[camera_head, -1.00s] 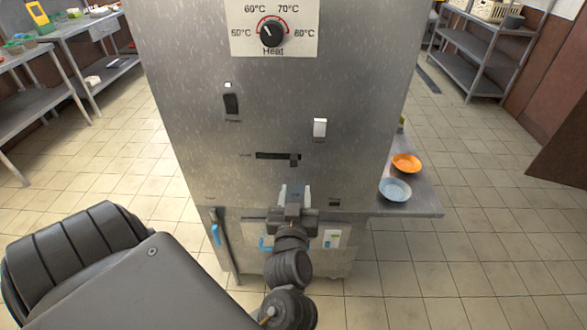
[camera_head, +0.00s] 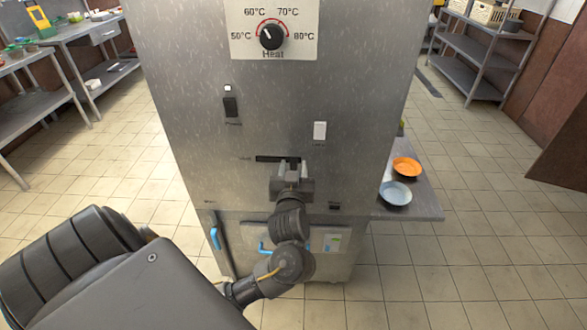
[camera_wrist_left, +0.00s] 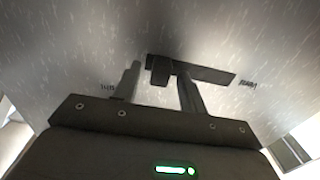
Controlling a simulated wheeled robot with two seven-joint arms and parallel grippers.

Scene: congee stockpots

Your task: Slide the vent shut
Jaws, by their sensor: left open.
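The vent (camera_head: 270,158) is a dark horizontal slot in the front of a grey metal cabinet. Its small dark slider knob showed at the slot's right end earlier; in the head view my gripper now largely covers that spot. In the left wrist view the knob (camera_wrist_left: 160,71) sits at the left end of the slot (camera_wrist_left: 212,73). My left gripper (camera_head: 293,168) is open at the slot's right part, and its fingers (camera_wrist_left: 158,82) stand on either side of the knob with gaps visible. Contact cannot be told. My right gripper is not in view.
Above the slot are a heat dial (camera_head: 271,36), a dark rocker switch (camera_head: 230,106) and a white switch (camera_head: 320,130). A side shelf (camera_head: 425,205) at right holds an orange bowl (camera_head: 406,167) and a blue bowl (camera_head: 396,193).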

